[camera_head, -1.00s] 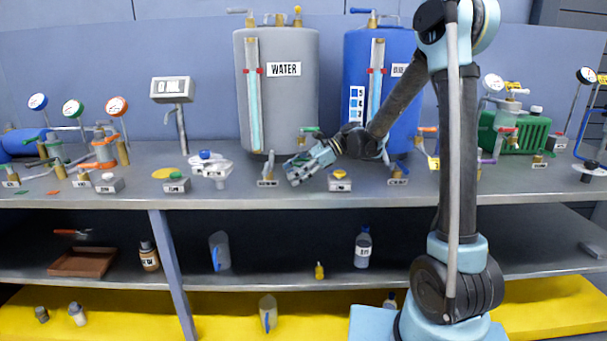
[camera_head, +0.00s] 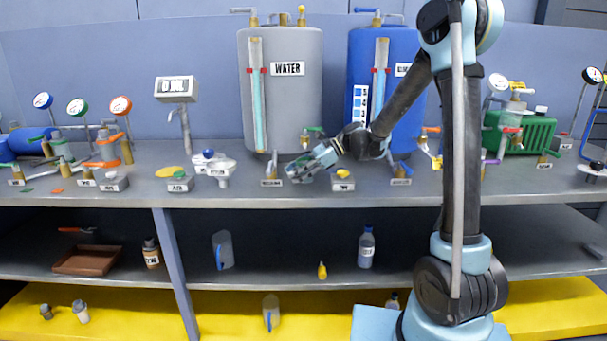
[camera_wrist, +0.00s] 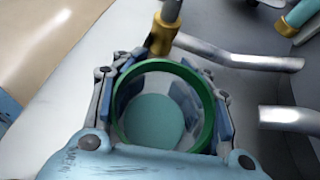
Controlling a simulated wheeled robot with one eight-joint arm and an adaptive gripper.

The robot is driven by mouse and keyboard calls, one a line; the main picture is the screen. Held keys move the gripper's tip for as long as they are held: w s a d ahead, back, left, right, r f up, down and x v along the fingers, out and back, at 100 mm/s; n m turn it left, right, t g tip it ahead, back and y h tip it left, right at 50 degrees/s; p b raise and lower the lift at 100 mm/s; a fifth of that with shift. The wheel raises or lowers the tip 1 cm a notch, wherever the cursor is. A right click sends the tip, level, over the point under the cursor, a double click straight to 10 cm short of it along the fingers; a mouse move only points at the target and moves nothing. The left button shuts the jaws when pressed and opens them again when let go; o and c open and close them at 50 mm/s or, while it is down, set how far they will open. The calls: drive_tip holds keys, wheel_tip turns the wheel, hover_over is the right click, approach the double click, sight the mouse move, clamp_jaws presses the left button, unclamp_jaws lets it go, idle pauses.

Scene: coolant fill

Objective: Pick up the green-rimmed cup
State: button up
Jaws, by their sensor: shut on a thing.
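The green-rimmed cup (camera_wrist: 155,122) is clear-walled with a teal round area inside, and I look down into it in the wrist view. My gripper (camera_wrist: 164,88) has a finger on each side of the cup and is shut on it. In the head view my gripper (camera_head: 301,170) is low over the front part of the bench, below the grey water tank. The cup is small there and mostly hidden by the fingers. I cannot tell whether its base touches the bench.
A brass-tipped spout (camera_wrist: 162,34) is right beside the cup's far rim in the wrist view. Metal pipes (camera_wrist: 240,56) lie to its right. The grey water tank (camera_head: 283,110) and blue tank (camera_head: 362,60) stand behind. A yellow-topped labelled block (camera_head: 342,182) is close on the right.

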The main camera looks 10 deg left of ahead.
drive_tip(key=shift+r, duration=0.15)
wheel_tip(320, 180, up, 10)
drive_tip(key=shift+f, duration=0.1)
drive_tip(key=shift+c, duration=0.4)
idle(0.5)
